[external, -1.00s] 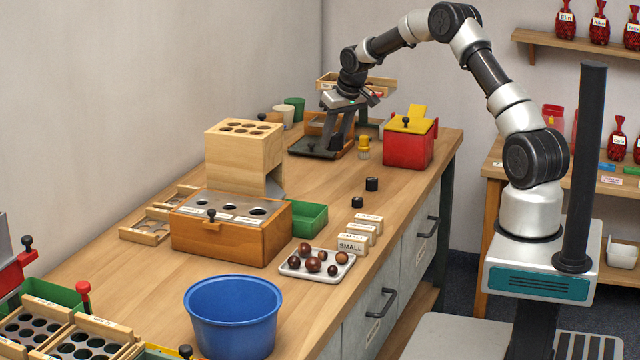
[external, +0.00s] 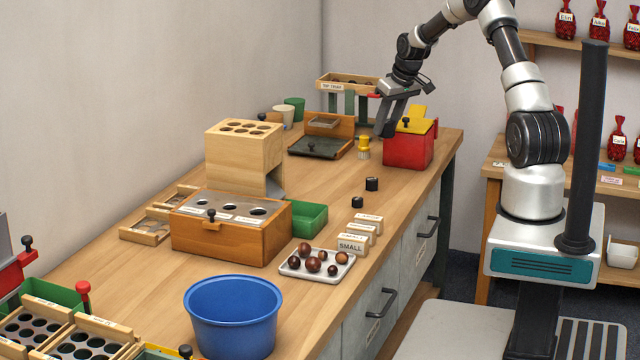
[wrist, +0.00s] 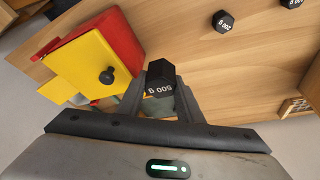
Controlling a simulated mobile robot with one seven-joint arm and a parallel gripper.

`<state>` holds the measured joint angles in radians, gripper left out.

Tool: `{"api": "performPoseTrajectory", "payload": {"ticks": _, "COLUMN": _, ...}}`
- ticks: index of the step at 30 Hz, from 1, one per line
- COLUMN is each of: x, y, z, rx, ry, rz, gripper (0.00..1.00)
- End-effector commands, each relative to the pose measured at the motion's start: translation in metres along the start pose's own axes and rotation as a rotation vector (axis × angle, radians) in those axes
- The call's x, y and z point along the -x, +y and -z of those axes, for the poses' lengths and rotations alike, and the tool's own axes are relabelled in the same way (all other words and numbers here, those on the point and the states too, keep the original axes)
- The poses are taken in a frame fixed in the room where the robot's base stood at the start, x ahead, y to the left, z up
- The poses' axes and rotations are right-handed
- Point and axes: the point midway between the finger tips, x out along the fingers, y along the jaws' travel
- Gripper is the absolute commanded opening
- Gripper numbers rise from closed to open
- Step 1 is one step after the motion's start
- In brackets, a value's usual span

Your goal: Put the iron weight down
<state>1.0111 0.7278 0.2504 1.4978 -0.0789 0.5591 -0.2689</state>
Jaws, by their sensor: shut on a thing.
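My gripper (wrist: 160,100) is shut on a black iron weight (wrist: 160,72) marked 500 g, which sits between the fingertips in the wrist view. In the external view my gripper (external: 386,128) is in the air just left of the red box with the yellow lid (external: 408,152), above the far part of the bench. The held weight is hard to make out there. Two other black weights, a farther one (external: 372,184) and a nearer one (external: 357,202), stand on the bench; one (wrist: 222,21) is marked 200 g in the wrist view.
A dark flat plate (external: 318,147) with a wooden back lies left of my gripper. A yellow-topped item (external: 363,147) stands between it and the red box. The tip tray (external: 340,85) stands behind. Bare bench (external: 330,190) lies in front, left of the two loose weights.

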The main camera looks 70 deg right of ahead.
Motion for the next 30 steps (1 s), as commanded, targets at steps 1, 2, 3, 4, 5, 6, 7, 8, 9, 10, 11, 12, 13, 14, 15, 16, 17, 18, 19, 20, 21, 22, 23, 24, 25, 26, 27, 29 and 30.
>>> {"api": "performPoseTrajectory", "payload": {"ticks": 1, "x": -0.014, "y": 0.000, "z": -0.006, "rx": 0.000, "ry": 0.000, "rz": 0.001, "gripper": 0.00}}
{"api": "performPoseTrajectory", "payload": {"ticks": 2, "x": -0.021, "y": 0.000, "z": -0.008, "rx": 0.000, "ry": 0.000, "rz": 0.000, "gripper": 0.00}}
{"api": "performPoseTrajectory", "payload": {"ticks": 3, "x": -0.029, "y": 0.000, "z": -0.011, "rx": 0.001, "ry": 0.001, "rz": 0.000, "gripper": 0.00}}
{"api": "performPoseTrajectory", "payload": {"ticks": 4, "x": -0.034, "y": 0.000, "z": -0.013, "rx": 0.001, "ry": 0.001, "rz": 0.000, "gripper": 0.00}}
{"api": "performPoseTrajectory", "payload": {"ticks": 5, "x": -0.039, "y": 0.000, "z": -0.015, "rx": 0.000, "ry": 0.002, "rz": -0.001, "gripper": 0.00}}
{"api": "performPoseTrajectory", "payload": {"ticks": 6, "x": -0.044, "y": 0.000, "z": -0.018, "rx": 0.000, "ry": 0.002, "rz": 0.000, "gripper": 0.00}}
{"api": "performPoseTrajectory", "payload": {"ticks": 7, "x": -0.048, "y": 0.000, "z": -0.019, "rx": 0.000, "ry": 0.002, "rz": 0.000, "gripper": 0.00}}
{"api": "performPoseTrajectory", "payload": {"ticks": 8, "x": -0.051, "y": 0.000, "z": -0.019, "rx": 0.000, "ry": 0.003, "rz": -0.001, "gripper": 0.00}}
{"api": "performPoseTrajectory", "payload": {"ticks": 9, "x": -0.053, "y": 0.000, "z": -0.020, "rx": 0.000, "ry": 0.005, "rz": -0.001, "gripper": 0.00}}
{"api": "performPoseTrajectory", "payload": {"ticks": 10, "x": -0.055, "y": 0.000, "z": -0.021, "rx": 0.000, "ry": 0.005, "rz": -0.002, "gripper": 0.00}}
{"api": "performPoseTrajectory", "payload": {"ticks": 11, "x": -0.056, "y": 0.000, "z": -0.021, "rx": 0.000, "ry": 0.005, "rz": -0.002, "gripper": 0.00}}
{"api": "performPoseTrajectory", "payload": {"ticks": 12, "x": -0.058, "y": 0.000, "z": -0.022, "rx": 0.000, "ry": 0.004, "rz": -0.002, "gripper": 0.00}}
{"api": "performPoseTrajectory", "payload": {"ticks": 13, "x": -0.059, "y": 0.000, "z": -0.023, "rx": 0.000, "ry": 0.004, "rz": -0.001, "gripper": 0.00}}
{"api": "performPoseTrajectory", "payload": {"ticks": 14, "x": -0.061, "y": 0.000, "z": -0.024, "rx": 0.000, "ry": 0.003, "rz": -0.001, "gripper": 0.00}}
{"api": "performPoseTrajectory", "payload": {"ticks": 15, "x": -0.065, "y": 0.000, "z": -0.026, "rx": 0.000, "ry": 0.002, "rz": -0.001, "gripper": 0.00}}
{"api": "performPoseTrajectory", "payload": {"ticks": 16, "x": -0.069, "y": 0.000, "z": -0.027, "rx": 0.000, "ry": 0.002, "rz": -0.001, "gripper": 0.00}}
{"api": "performPoseTrajectory", "payload": {"ticks": 17, "x": -0.073, "y": 0.000, "z": -0.029, "rx": 0.000, "ry": 0.003, "rz": -0.001, "gripper": 0.00}}
{"api": "performPoseTrajectory", "payload": {"ticks": 18, "x": -0.079, "y": 0.000, "z": -0.032, "rx": 0.000, "ry": 0.002, "rz": -0.001, "gripper": 0.00}}
{"api": "performPoseTrajectory", "payload": {"ticks": 19, "x": -0.084, "y": 0.000, "z": -0.034, "rx": 0.000, "ry": 0.001, "rz": -0.001, "gripper": 0.00}}
{"api": "performPoseTrajectory", "payload": {"ticks": 20, "x": -0.088, "y": 0.000, "z": -0.036, "rx": 0.000, "ry": 0.001, "rz": 0.000, "gripper": 0.00}}
{"api": "performPoseTrajectory", "payload": {"ticks": 21, "x": -0.093, "y": 0.000, "z": -0.037, "rx": 0.000, "ry": 0.002, "rz": -0.001, "gripper": 0.00}}
{"api": "performPoseTrajectory", "payload": {"ticks": 22, "x": -0.096, "y": 0.000, "z": -0.038, "rx": 0.000, "ry": 0.003, "rz": -0.001, "gripper": 0.00}}
{"api": "performPoseTrajectory", "payload": {"ticks": 23, "x": -0.098, "y": 0.000, "z": -0.039, "rx": 0.000, "ry": 0.004, "rz": -0.001, "gripper": 0.00}}
{"api": "performPoseTrajectory", "payload": {"ticks": 24, "x": -0.099, "y": 0.000, "z": -0.039, "rx": 0.000, "ry": 0.004, "rz": -0.001, "gripper": 0.00}}
{"api": "performPoseTrajectory", "payload": {"ticks": 25, "x": -0.099, "y": 0.000, "z": -0.039, "rx": 0.000, "ry": 0.005, "rz": -0.002, "gripper": 0.00}}
{"api": "performPoseTrajectory", "payload": {"ticks": 26, "x": -0.098, "y": 0.000, "z": -0.039, "rx": 0.000, "ry": 0.005, "rz": -0.002, "gripper": 0.00}}
{"api": "performPoseTrajectory", "payload": {"ticks": 27, "x": -0.098, "y": 0.000, "z": -0.038, "rx": 0.000, "ry": 0.005, "rz": -0.002, "gripper": 0.00}}
{"api": "performPoseTrajectory", "payload": {"ticks": 29, "x": -0.098, "y": 0.000, "z": -0.039, "rx": 0.000, "ry": 0.005, "rz": -0.002, "gripper": 0.00}}
{"api": "performPoseTrajectory", "payload": {"ticks": 30, "x": -0.098, "y": 0.000, "z": -0.039, "rx": 0.000, "ry": 0.005, "rz": -0.002, "gripper": 0.00}}
